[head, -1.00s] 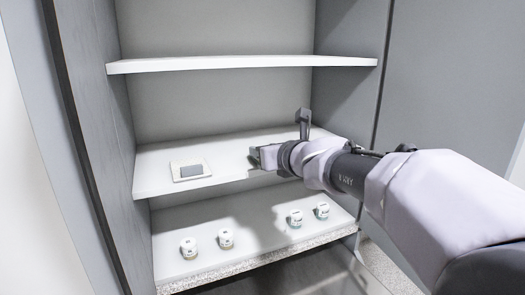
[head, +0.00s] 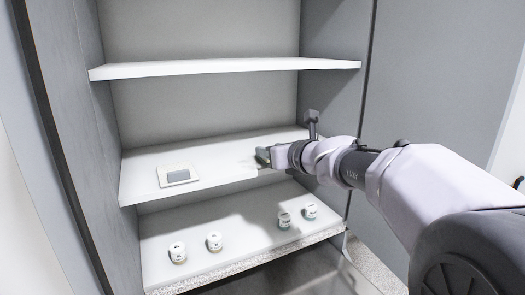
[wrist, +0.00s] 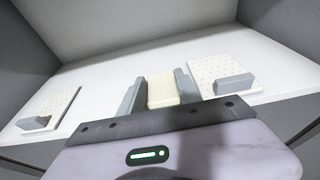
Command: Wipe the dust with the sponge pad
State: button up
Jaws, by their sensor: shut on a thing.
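My gripper (wrist: 160,90) is shut on a cream block, which I take to be the sponge pad (wrist: 161,91); one grey finger stands on each side of it. In the head view my gripper (head: 263,156) reaches in from the right, at the front part of the middle shelf (head: 215,172). The pad is hard to make out there. A faint grey mottled patch, possibly dust (head: 247,162), shows on the shelf just left of the gripper. I cannot tell whether the pad touches the shelf.
A white plate with a grey block (head: 178,175) lies on the middle shelf's left part. The wrist view shows two dotted plates, left (wrist: 52,108) and right (wrist: 222,75), each with a grey block. An upper shelf (head: 225,67) is above. Several small jars (head: 214,241) stand below.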

aim_at(250, 163)
jog(key=shift+w+d+f, duration=0.1)
jog(key=shift+d+f, duration=0.05)
jog(key=shift+d, duration=0.1)
dwell(0.3)
jog(key=shift+w, duration=0.25)
jog(key=shift+w+a+p, duration=0.2)
jog(key=shift+w, duration=0.3)
jog(key=shift+w+a+p, duration=0.15)
jog(key=shift+w+a, duration=0.05)
jog(key=shift+w, duration=0.25)
jog(key=shift+s+a+b, duration=0.2)
jog(key=shift+s+a, duration=0.1)
jog(key=shift+a, duration=0.4)
jog(key=shift+s+a+b, duration=0.2)
jog(key=shift+s+a, duration=0.1)
jog(key=shift+a, duration=0.4)
jog(key=shift+s+a+b, duration=0.2)
jog(key=shift+s+a, duration=0.1)
jog(key=shift+a, duration=0.4)
jog(key=shift+s+a+b, duration=0.15)
jog(key=shift+s+a, duration=0.15)
jog(key=shift+a, duration=0.35)
